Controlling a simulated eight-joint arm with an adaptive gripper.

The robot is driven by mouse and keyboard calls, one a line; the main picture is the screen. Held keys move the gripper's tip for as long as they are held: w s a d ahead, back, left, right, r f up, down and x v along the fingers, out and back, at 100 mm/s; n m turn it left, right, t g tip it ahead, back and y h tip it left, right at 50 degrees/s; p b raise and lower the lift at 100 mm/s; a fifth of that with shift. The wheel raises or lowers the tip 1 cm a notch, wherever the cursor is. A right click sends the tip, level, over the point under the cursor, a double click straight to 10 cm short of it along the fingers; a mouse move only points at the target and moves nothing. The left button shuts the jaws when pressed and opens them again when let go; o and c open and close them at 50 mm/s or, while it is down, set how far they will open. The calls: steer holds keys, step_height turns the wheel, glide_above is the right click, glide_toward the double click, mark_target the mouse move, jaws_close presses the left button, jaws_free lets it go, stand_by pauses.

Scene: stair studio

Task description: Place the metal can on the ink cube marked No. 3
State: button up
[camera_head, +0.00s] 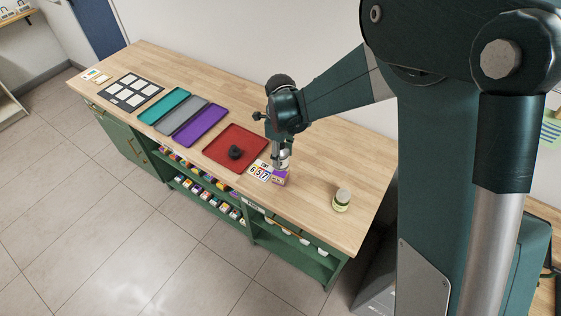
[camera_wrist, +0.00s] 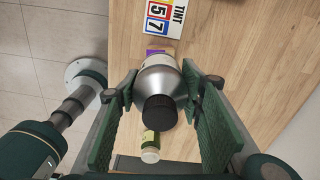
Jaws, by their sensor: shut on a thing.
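My gripper (camera_head: 283,152) is shut on the metal can (camera_wrist: 158,67), a silver body with a black cap that points toward the wrist camera. In the head view the can shows just below my gripper, at the purple ink cube (camera_head: 280,179). The purple also shows as a small patch beyond the can in the wrist view (camera_wrist: 153,50). The can covers most of the cube there. I cannot tell whether the can touches the cube, and no number on it is readable.
A red tray (camera_head: 222,143) with a black object (camera_head: 235,152) lies to the left, and a pale-capped bottle (camera_head: 342,198) stands to the right. Purple, grey and teal trays lie farther left. Bare wood surrounds the bottle.

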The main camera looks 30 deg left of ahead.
stand_by(0.3)
steer(key=shift+f, duration=1.9)
steer(key=shift+f, duration=0.15)
steer(key=o, duration=1.1)
steer(key=shift+c, duration=0.2)
steer(key=shift+r, duration=6.15)
steer(key=shift+d, duration=0.1)
